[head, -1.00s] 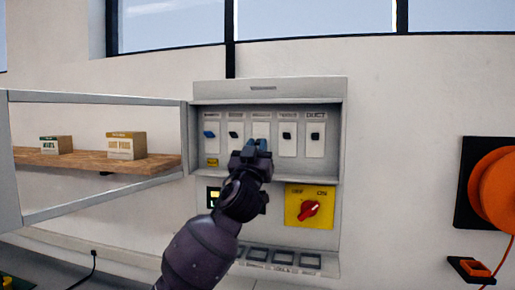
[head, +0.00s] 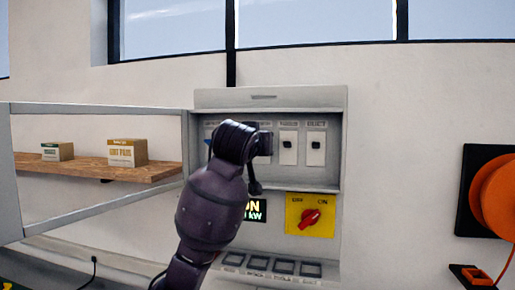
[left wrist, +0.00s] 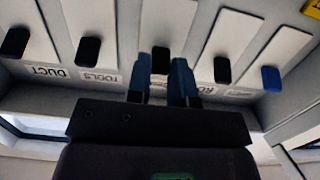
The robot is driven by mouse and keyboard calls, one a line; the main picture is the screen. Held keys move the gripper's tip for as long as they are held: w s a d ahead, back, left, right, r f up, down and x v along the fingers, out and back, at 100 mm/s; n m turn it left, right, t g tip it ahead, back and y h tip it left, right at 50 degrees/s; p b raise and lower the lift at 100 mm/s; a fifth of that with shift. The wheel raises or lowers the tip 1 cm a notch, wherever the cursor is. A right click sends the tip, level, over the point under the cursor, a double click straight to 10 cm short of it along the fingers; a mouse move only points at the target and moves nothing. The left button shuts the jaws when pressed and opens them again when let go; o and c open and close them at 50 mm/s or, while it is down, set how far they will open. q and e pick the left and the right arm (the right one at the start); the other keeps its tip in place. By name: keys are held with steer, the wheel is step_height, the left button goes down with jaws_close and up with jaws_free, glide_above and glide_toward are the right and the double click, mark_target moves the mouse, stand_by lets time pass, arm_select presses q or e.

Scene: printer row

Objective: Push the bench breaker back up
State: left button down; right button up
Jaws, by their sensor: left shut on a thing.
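The breaker panel (head: 265,97) is on the wall ahead, with a row of white breakers. Two right-hand breakers, the fourth (head: 288,150) and fifth (head: 316,150), show clearly; my left arm hides most of the others. In the left wrist view, which looks upside down, the row includes black levers and one blue lever (left wrist: 271,78). My left gripper (left wrist: 163,85) has its blue fingers on either side of the middle breaker's black lever (left wrist: 160,60) and is shut on it. That lever looks about in line with its neighbours. The middle label is hidden. My right gripper is out of view.
An open framed door (head: 100,108) stands left of the panel, before a wooden shelf (head: 80,168) with two boxes. Below the breakers are a lit display (head: 256,211) and a red rotary switch (head: 310,218) on yellow. An orange reel (head: 497,190) hangs at right.

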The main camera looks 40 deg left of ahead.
arm_select(q)
steer(key=shift+r+g+h, duration=0.25)
steer(key=shift+g+h, duration=0.05)
steer(key=shift+g, duration=0.1)
stand_by(0.3)
steer(key=c, duration=1)
jaws_free()
steer(key=shift+w, duration=0.1)
steer(key=v, duration=1)
steer(key=shift+s, duration=0.35)
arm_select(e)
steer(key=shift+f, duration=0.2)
arm_select(q)
steer(key=shift+d+r, duration=0.15)
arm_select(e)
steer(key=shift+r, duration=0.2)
